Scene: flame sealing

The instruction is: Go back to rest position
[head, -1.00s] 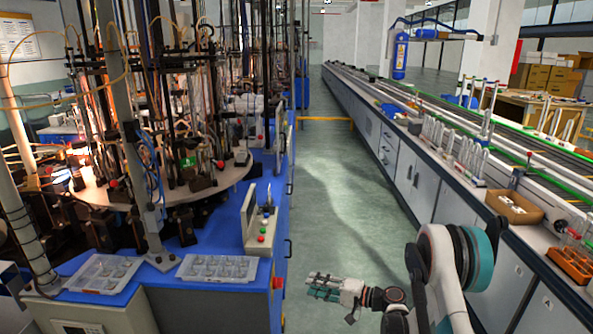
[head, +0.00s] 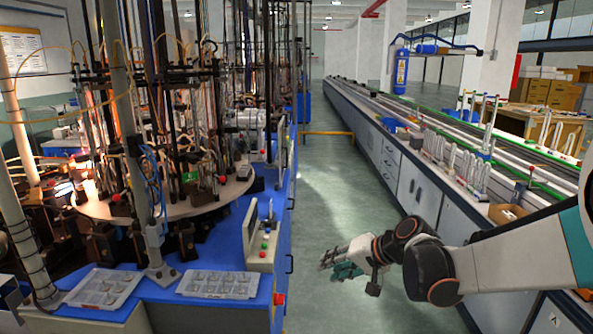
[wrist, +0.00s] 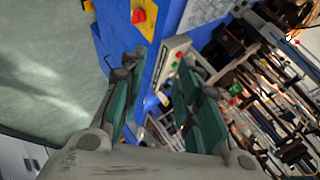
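My gripper (head: 338,264) hangs over the aisle floor in the head view, between the blue machine and the long bench, pointing left. In the wrist view my gripper (wrist: 158,108) shows two teal-padded fingers set apart with nothing between them. It is open and empty. My arm reaches in from the right edge of the head view, over the bench side.
The blue machine (head: 282,215) with its round table (head: 215,200) stands at left, with two clear trays (head: 218,284) on its front. The bench (head: 425,193) at right holds glass tubes and a cardboard box (head: 508,213). The aisle floor (head: 318,185) is clear.

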